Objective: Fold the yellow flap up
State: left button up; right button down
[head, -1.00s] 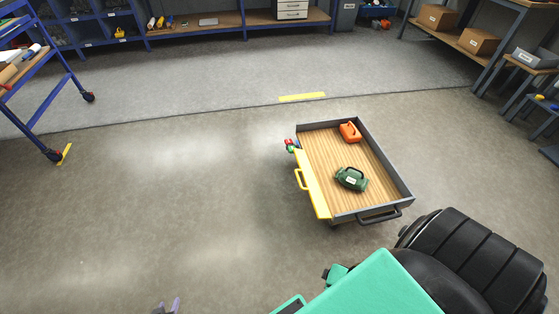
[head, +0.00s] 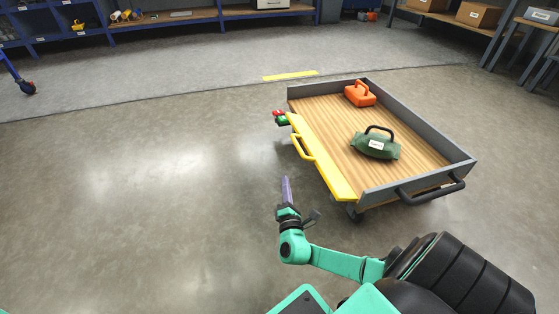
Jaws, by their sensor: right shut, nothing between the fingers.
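The yellow flap (head: 325,163) runs along the left side of a wooden-decked cart (head: 408,131). It does not stand up like the grey walls on the other sides; its exact tilt is hard to tell. A yellow handle (head: 302,149) sticks out from its outer side. My right gripper (head: 286,180) has purple fingers and is shut and empty. It appears in front and to the left of the flap's near end, apart from it. My left gripper is not in view.
A green bag (head: 377,148) and an orange case (head: 360,95) lie on the deck. A black push handle (head: 432,190) is at the cart's near end. Red and green items (head: 281,117) sit at the flap's far end. The floor to the left is clear.

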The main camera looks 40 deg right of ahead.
aim_at(310, 148)
jog(key=w+d+r+b, duration=0.3)
jog(key=w+d+b, duration=0.1)
jog(key=w+d, duration=0.3)
jog(key=shift+d+r, duration=0.3)
jog(key=shift+d, duration=0.35)
jog(key=shift+r, duration=0.1)
